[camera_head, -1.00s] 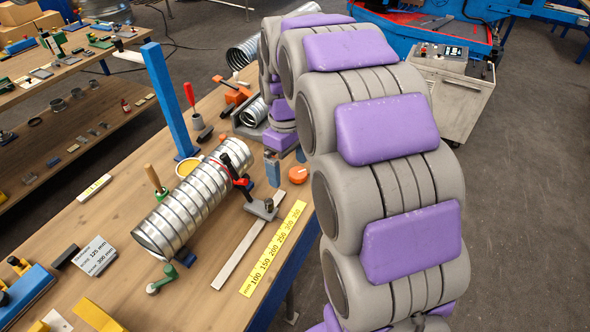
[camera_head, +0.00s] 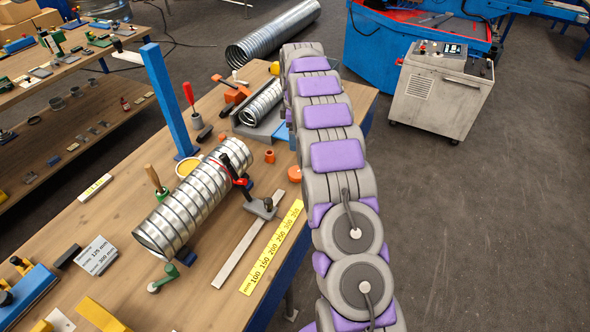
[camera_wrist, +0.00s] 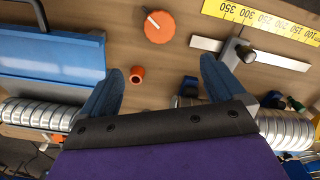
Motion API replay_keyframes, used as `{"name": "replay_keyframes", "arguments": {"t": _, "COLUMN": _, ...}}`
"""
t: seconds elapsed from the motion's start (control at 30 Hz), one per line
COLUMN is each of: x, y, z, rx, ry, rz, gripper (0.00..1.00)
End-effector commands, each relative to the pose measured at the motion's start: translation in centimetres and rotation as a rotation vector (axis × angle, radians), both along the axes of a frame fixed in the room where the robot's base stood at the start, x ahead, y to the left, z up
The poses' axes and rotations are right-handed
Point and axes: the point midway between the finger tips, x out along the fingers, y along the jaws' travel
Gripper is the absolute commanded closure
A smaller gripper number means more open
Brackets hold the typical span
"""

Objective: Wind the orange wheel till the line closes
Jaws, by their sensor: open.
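The orange wheel (camera_wrist: 159,27) is a round knob with a pale pointer mark, near the top middle of the wrist view. In the head view the orange wheel (camera_head: 294,173) lies on the bench, close against the outline of my arm. My gripper (camera_wrist: 162,63) is open and empty in the wrist view, its two blue fingers spread wide. The wheel shows beyond the fingertips, between their lines and apart from both. A small orange ring (camera_wrist: 137,74) lies between the fingers, near the left one; it also shows in the head view (camera_head: 270,156). My fingers are hidden in the head view.
A clamped spiral duct (camera_head: 178,212) lies on the bench, beside a metal strip (camera_head: 240,253) and a yellow ruler (camera_head: 272,247). A blue post (camera_head: 170,100) stands behind. A shorter duct (camera_head: 262,103) sits near the bench's far end.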

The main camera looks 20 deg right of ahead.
Motion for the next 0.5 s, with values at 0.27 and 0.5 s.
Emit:
{"name": "replay_keyframes", "arguments": {"t": 0.27, "x": 0.0, "y": -0.1, "z": -2.7, "rx": 0.001, "ry": 0.004, "rz": 0.006, "gripper": 0.04}}
{"name": "replay_keyframes", "arguments": {"t": 0.5, "x": 0.0, "y": 0.0, "z": -7.5, "rx": 0.001, "ry": 0.004, "rz": 0.005, "gripper": 0.04}}
